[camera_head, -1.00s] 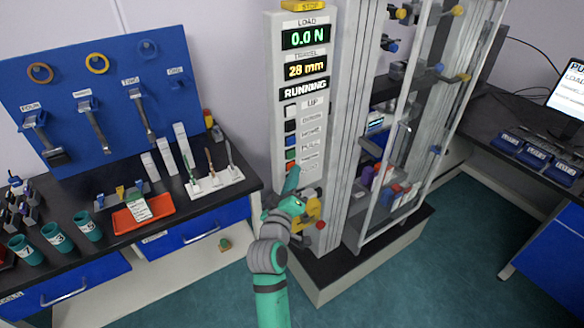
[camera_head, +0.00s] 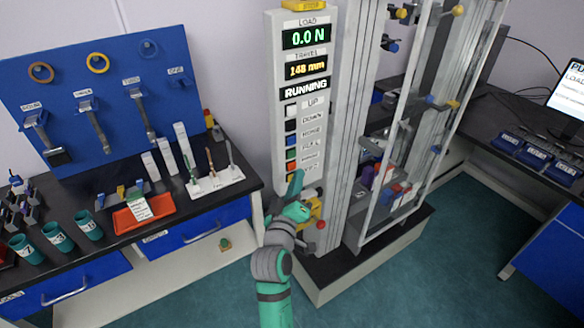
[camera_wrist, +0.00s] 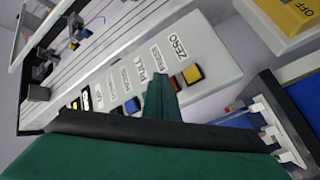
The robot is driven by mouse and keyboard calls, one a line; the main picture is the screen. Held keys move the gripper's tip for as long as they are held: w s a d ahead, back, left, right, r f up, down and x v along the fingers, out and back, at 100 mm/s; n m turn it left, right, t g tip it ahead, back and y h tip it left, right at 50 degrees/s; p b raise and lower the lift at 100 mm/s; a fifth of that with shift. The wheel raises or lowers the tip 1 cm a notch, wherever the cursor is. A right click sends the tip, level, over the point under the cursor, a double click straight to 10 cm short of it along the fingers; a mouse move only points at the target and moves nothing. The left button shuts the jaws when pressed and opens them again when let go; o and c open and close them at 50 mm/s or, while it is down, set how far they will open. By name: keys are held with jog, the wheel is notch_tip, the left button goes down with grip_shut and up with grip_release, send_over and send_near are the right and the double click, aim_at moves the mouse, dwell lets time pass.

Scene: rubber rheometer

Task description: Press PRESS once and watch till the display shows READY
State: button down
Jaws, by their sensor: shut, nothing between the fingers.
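The tester's control panel (camera_head: 305,183) stands upright in the middle of the head view. Its display (camera_head: 305,65) reads LOAD 0.0 N, TRAVEL 148 mm and RUNNING. Below it is a column of coloured buttons, with white UP at the top. In the wrist view the orange PRESS button (camera_wrist: 172,82) is beside the yellow ZERO button (camera_wrist: 192,74). My gripper (camera_head: 296,178) is shut and empty, in front of the panel's lower buttons. Its fingertip (camera_wrist: 156,80) appears close to PRESS and covers part of the row; I cannot tell whether it touches.
The test frame (camera_head: 405,150) with its clear guard stands right of the panel. A red knob (camera_head: 320,225) sits low beside my arm. A black bench (camera_head: 105,262) with cups and an orange tray (camera_head: 143,213) is at left. The floor at right is clear.

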jog(key=s+d, duration=0.1)
jog(key=s, duration=0.1)
jog(key=s+d, duration=0.2)
jog(key=shift+d, duration=0.1)
dwell(0.5)
dwell(0.3)
jog(key=s+a+f+m+g+y, duration=0.2)
jog(key=s+f+m+y, duration=0.1)
jog(key=s+f, duration=1.7)
jog(key=s+d+r+m+g, duration=0.1)
jog(key=s+m, duration=0.3)
jog(key=s, duration=2.1)
jog(key=shift+d+r+m, duration=0.25)
jog(key=shift+r+m, duration=0.15)
jog(key=shift+r, duration=0.05)
jog(key=shift+s, duration=0.1)
